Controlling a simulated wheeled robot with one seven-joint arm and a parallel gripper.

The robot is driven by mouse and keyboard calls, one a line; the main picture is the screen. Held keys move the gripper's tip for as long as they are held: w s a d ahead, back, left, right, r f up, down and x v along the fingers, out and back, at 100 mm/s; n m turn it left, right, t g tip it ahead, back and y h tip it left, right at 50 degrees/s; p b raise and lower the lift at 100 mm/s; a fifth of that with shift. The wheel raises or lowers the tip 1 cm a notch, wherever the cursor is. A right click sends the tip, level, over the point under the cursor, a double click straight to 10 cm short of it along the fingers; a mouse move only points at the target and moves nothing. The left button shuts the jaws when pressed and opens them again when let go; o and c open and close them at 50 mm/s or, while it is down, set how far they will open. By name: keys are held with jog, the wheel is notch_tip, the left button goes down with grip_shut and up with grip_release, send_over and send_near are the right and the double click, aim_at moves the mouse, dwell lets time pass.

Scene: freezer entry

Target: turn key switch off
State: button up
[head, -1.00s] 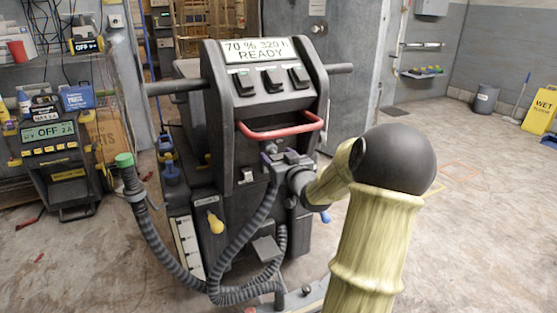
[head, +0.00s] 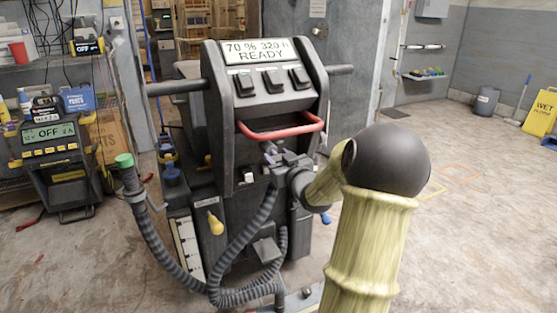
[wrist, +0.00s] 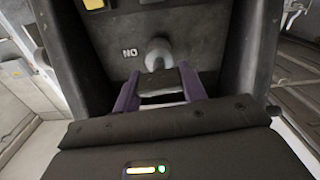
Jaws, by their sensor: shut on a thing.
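The key switch (wrist: 158,50) is a round grey piece on the dark panel of the floor machine (head: 230,140), beside white letters that read upside down as "ON". A dark flat key grip (wrist: 160,84) sticks out from it towards my gripper (wrist: 159,77). The purple fingers stand on either side of the grip, and my gripper is shut on it. In the head view my gripper (head: 271,155) is at the machine's rear panel, just below the red handle (head: 283,128). The gripper hides the key there. The machine's display (head: 255,51) reads "70 % 320 h READY".
A grey corrugated hose (head: 180,276) with a green end hangs at the machine's left. A yellow knob (head: 215,224) is low on the panel. A charger (head: 56,165) stands at the left. The floor at the right is open up to the yellow wet-floor sign (head: 540,112).

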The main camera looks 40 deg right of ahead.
jog(key=n+b, duration=0.1)
jog(key=n, duration=0.1)
jog(key=n+b, duration=0.1)
jog(key=n, duration=0.1)
jog(key=shift+a+f, duration=0.1)
jog(key=shift+f, duration=0.1)
jog(key=n+b, duration=0.3)
jog(key=n, duration=0.1)
jog(key=shift+n+b, duration=0.3)
jog(key=shift+b, duration=0.05)
jog(key=n+b, duration=0.3)
jog(key=n, duration=0.1)
jog(key=shift+f+b, duration=0.15)
jog(key=shift+b, duration=0.25)
jog(key=shift+n+b, duration=1.4)
jog(key=shift+n, duration=0.7)
jog(key=o, duration=1)
jog(key=shift+a+r, duration=0.1)
jog(key=shift+r, duration=0.1)
